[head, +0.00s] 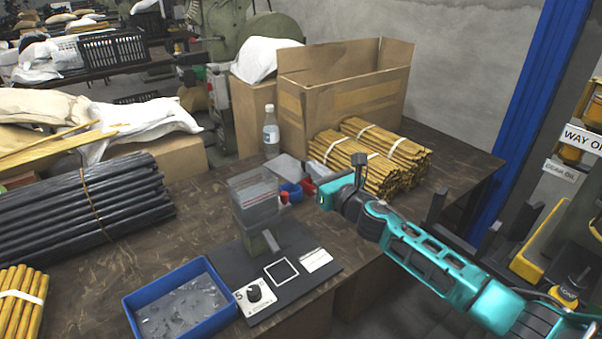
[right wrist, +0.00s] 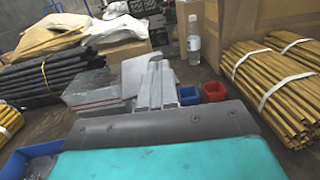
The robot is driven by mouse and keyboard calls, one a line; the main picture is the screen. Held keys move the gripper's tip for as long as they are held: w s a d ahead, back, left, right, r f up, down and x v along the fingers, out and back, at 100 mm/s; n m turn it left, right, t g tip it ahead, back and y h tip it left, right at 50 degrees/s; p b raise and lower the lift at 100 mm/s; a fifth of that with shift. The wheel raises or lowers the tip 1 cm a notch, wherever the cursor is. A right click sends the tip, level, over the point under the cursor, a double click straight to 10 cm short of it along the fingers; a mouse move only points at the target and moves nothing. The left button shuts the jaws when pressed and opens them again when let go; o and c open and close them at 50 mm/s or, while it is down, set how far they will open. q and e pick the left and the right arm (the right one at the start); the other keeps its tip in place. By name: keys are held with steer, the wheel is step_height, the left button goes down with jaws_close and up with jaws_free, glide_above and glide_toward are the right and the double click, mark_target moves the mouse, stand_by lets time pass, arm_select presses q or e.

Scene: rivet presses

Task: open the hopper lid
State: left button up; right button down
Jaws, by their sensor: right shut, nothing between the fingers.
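The hopper (head: 254,192) is a clear-walled box on a grey press on the bench, and it also shows in the right wrist view (right wrist: 95,92). A flat light-grey plate (head: 285,167) stands tilted just behind and right of it, and shows in the right wrist view (right wrist: 134,74). It looks like the lid swung back, but its hinge is hidden and I cannot be sure. My right gripper (head: 303,197) is just right of the hopper. Its fingers (right wrist: 158,84) are shut and empty, close to the plate; contact cannot be told. My left gripper is out of view.
Small blue (right wrist: 188,95) and red (right wrist: 214,91) bins stand beyond my right fingers. Yellow rod bundles (head: 385,155), a bottle (head: 271,132) and a large carton (head: 340,95) stand behind. Black rods (head: 70,205) lie left.

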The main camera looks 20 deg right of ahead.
steer(key=shift+w+d+n+g+y+b, duration=0.3)
steer(key=shift+w+d+n+y+b, duration=0.35)
steer(key=shift+w+y+b, duration=0.2)
steer(key=shift+w+d+n+g+y+b, duration=0.3)
steer(key=shift+w+d+n+y+b, duration=0.35)
steer(key=shift+y+b, duration=0.3)
